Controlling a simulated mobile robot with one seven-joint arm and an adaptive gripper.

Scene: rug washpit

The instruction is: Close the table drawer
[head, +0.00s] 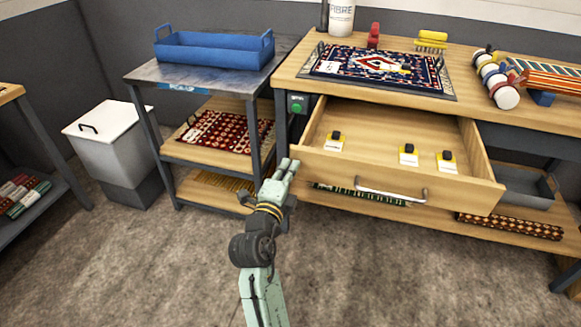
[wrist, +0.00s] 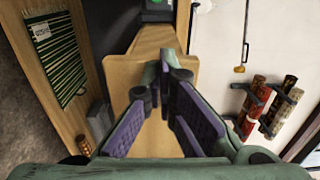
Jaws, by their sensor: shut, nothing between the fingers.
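The table drawer (head: 390,135) is pulled well out of the wooden table (head: 480,75) in the head view. Its front panel (head: 330,167) carries a metal bar handle (head: 391,191). Inside lie three small cards with yellow and black tops. My gripper (head: 284,165) is shut and empty, close to the left end of the drawer front. In the wrist view my gripper's fingertips (wrist: 170,72) meet in front of a light wooden panel (wrist: 150,65). I cannot tell whether they touch it.
A metal cart (head: 130,75) with a blue tray (head: 213,50) stands left of the table. A lidded grey bin (head: 115,145) is farther left. A patterned rug (head: 380,70) lies on the tabletop. The floor in front is clear.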

